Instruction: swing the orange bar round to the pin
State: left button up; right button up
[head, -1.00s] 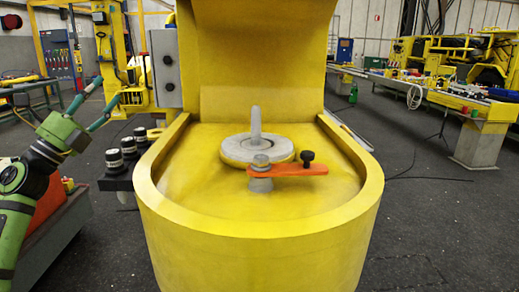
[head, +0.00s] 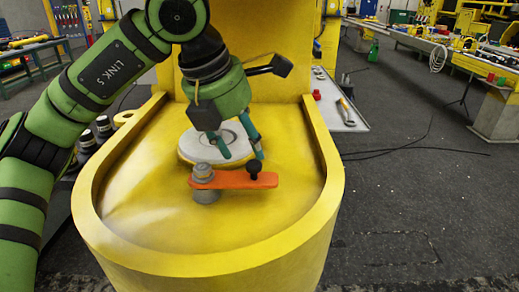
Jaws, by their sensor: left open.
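The orange bar (head: 232,180) lies flat and points right from its grey pivot post (head: 206,195) on the yellow boom's floor. A black knob (head: 254,166) stands on its right end. Behind the bar is a pale round disc (head: 193,148). The upright pin on that disc is hidden behind my left gripper. My left gripper (head: 243,155) points down over the disc with its teal fingers apart. Its right fingertip is just above and behind the knob; I cannot tell whether they touch. My right gripper is not in view.
A raised yellow rim (head: 318,150) curves around the boom's floor. Black-capped items (head: 104,127) stand outside it at left. The boom's floor in front of the bar is clear.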

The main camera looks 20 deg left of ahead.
aim_at(253, 163)
pick_arm(q)
jog(key=p+x, duration=0.1)
jog(key=x, duration=0.3)
jog(key=shift+w+f, duration=0.15)
jog(key=shift+f, duration=0.15)
jog(key=shift+w+f, duration=0.1)
jog(key=shift+f, duration=0.1)
grip_shut()
